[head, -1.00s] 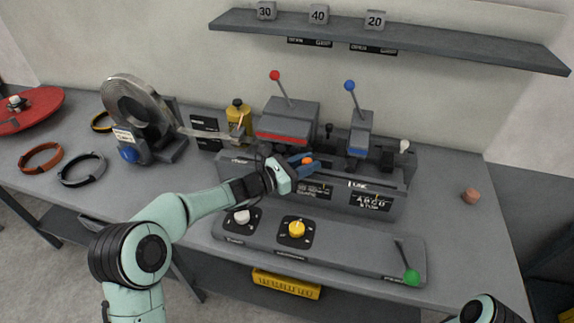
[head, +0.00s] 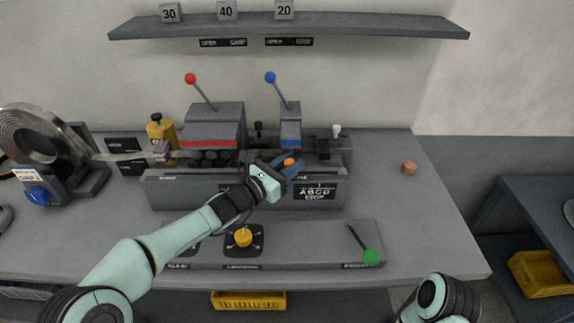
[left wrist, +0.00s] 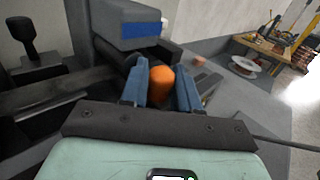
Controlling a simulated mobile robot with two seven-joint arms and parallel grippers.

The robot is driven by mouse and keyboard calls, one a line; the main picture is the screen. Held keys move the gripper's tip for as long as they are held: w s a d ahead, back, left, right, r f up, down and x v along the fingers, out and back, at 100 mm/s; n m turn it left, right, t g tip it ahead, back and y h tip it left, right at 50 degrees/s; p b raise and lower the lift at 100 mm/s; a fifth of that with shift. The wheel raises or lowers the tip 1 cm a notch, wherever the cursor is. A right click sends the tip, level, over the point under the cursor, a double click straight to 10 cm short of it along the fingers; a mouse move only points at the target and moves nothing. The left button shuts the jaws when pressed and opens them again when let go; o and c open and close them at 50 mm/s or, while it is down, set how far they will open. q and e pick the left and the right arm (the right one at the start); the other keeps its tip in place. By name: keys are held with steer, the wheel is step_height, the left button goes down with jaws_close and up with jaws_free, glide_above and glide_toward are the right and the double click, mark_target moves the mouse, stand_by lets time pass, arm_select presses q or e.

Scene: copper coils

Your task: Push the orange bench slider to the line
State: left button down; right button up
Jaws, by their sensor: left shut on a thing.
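In the left wrist view the orange knob (left wrist: 161,84) shows between the two blue fingers (left wrist: 161,95). The line mark is too small to make out clearly. My right gripper is out of the head view.
A red-striped block (head: 212,130) with a red-knobbed lever stands left of the blue-striped one. A panel with a yellow knob (head: 243,238) and a green-knobbed lever (head: 369,256) lies in front. The table right of the bench is clear except for a small brown piece (head: 409,168).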

arm_select(q)
steer(key=c, duration=0.9)
jaws_free()
steer(key=shift+a, duration=0.1)
steer(key=shift+s+a, duration=0.3)
steer(key=b+v, duration=0.1)
steer(key=v, duration=1.1)
steer(key=shift+s, duration=0.25)
